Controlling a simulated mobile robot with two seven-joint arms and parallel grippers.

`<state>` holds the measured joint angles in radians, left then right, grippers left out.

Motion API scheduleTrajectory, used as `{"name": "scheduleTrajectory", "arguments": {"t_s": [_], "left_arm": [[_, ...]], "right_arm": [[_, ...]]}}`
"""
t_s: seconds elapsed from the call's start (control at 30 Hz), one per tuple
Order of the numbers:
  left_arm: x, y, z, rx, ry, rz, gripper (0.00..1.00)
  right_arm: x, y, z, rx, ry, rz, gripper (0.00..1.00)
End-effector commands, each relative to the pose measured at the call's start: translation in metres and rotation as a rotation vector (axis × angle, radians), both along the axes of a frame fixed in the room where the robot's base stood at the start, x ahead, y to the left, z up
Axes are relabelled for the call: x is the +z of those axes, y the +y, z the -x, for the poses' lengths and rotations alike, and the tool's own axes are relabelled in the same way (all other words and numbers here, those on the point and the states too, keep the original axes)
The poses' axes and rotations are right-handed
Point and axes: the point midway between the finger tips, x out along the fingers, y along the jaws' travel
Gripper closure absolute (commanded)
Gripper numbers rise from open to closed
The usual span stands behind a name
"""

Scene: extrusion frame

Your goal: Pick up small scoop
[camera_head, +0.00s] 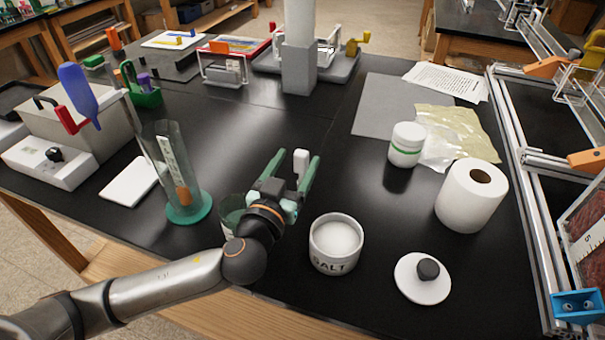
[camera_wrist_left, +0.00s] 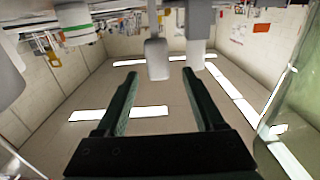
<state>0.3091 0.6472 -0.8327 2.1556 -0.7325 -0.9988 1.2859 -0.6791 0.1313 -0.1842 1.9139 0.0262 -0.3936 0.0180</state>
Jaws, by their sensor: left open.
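My left gripper (camera_head: 299,157) is open above the black bench, between the glass cylinder and the salt jar (camera_head: 335,245). A small white upright piece (camera_head: 301,168) shows between its fingers in the head view; it may be the small scoop, but its shape is not clear. The salt jar is open and holds white salt. My right gripper is not in view.
A glass cylinder (camera_head: 168,165) on a green base stands left of my gripper. A glass beaker (camera_head: 231,207) is partly hidden by my arm. A white lid (camera_head: 422,278), paper roll (camera_head: 472,195) and white bottle (camera_head: 406,145) stand to the right.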

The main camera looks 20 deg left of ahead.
Motion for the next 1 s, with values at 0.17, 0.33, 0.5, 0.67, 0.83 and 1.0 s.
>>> {"name": "scheduleTrajectory", "arguments": {"t_s": [0.17, 0.33, 0.5, 0.67, 0.83, 1.0], "left_arm": [[0.001, -0.002, -0.026, 0.001, -0.003, -0.002, 0.3], [-0.001, -0.003, -0.037, 0.0, -0.001, -0.001, 0.3], [-0.002, -0.003, -0.038, -0.001, 0.0, 0.0, 0.3], [-0.002, -0.003, -0.038, 0.0, 0.0, 0.0, 0.41], [-0.002, -0.003, -0.038, 0.0, 0.0, 0.0, 0.6], [-0.002, -0.003, -0.038, 0.0, 0.0, 0.0, 0.8]], "right_arm": [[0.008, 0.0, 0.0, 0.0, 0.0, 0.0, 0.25], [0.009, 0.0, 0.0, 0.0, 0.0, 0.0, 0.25], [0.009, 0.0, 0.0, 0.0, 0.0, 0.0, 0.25], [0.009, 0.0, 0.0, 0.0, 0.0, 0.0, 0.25], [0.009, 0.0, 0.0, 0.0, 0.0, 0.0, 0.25], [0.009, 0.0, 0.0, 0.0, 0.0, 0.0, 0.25]]}}
